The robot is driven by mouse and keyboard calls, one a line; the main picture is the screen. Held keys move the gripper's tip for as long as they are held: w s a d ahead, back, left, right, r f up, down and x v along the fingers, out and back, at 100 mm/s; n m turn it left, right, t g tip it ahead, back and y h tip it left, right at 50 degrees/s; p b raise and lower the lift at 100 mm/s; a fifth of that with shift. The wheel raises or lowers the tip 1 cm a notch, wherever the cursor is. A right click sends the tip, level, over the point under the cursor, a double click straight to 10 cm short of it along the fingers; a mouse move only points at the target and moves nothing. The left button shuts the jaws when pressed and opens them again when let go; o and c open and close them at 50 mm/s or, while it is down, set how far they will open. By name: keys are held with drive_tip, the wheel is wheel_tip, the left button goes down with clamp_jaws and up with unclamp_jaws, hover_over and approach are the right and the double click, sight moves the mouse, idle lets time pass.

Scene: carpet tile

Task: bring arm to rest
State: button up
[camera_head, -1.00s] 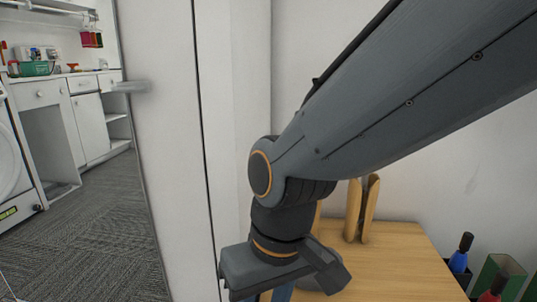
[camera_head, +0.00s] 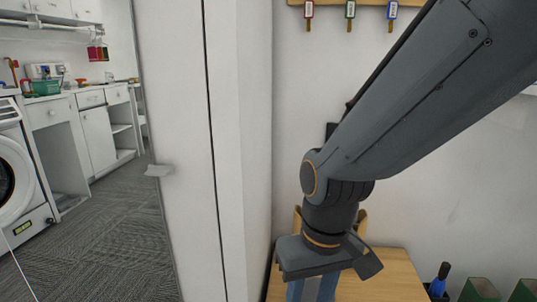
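My arm reaches in from the upper right and bends at a joint with an orange ring. My gripper (camera_head: 312,288) hangs below the wrist over the wooden table (camera_head: 388,280). Only its upper part shows; the fingertips are hidden or cut off by the bottom edge, so I cannot see whether it is open or holds anything. A wooden piece (camera_head: 361,222) stands on the table behind the wrist, mostly hidden by it.
Key tags hang on a rack (camera_head: 350,3).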

drive_tip(key=s+d+r+m+h+p, duration=0.1)
drive_tip(key=s+d+r+m+p, duration=0.1)
drive_tip(key=d+r+p, duration=1)
wheel_tip(320, 180, up, 3)
drive_tip(key=m+p, duration=0.1)
drive_tip(key=p, duration=0.4)
drive_tip(key=shift+s+d, duration=0.15)
drive_tip(key=shift+d, duration=0.05)
drive_tip(key=shift+f, duration=0.15)
drive_tip(key=shift+c, duration=0.6)
